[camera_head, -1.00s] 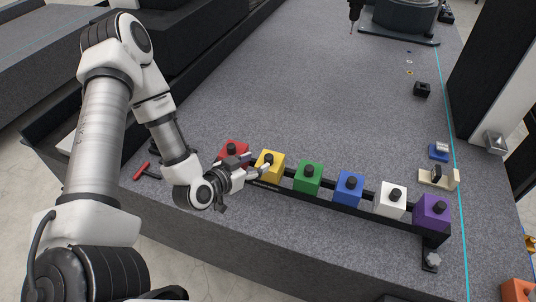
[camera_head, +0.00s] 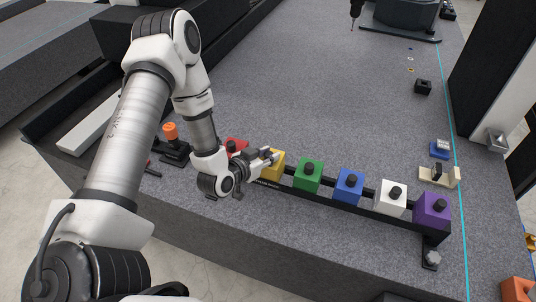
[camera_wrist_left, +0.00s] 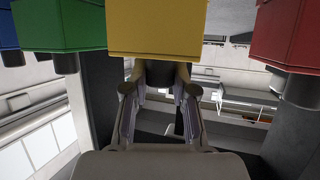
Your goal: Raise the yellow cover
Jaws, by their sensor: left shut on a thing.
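The yellow cover (camera_head: 277,172) is a block with a black knob, second from the left in the row on the black rail. My left gripper (camera_head: 272,157) is at its top, shut on its knob, and partly hides it. In the left wrist view the yellow cover (camera_wrist_left: 160,28) is at the top middle, with the dark knob between the fingers of the left gripper (camera_wrist_left: 158,82). I cannot tell whether the cover is clear of the rail. My right gripper is not in view.
The red cover (camera_head: 238,145) is close on the left, partly behind my arm. The green cover (camera_head: 307,178), blue cover (camera_head: 347,187), white cover (camera_head: 390,202) and purple cover (camera_head: 431,211) continue rightward. An orange-topped device (camera_head: 171,133) stands left.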

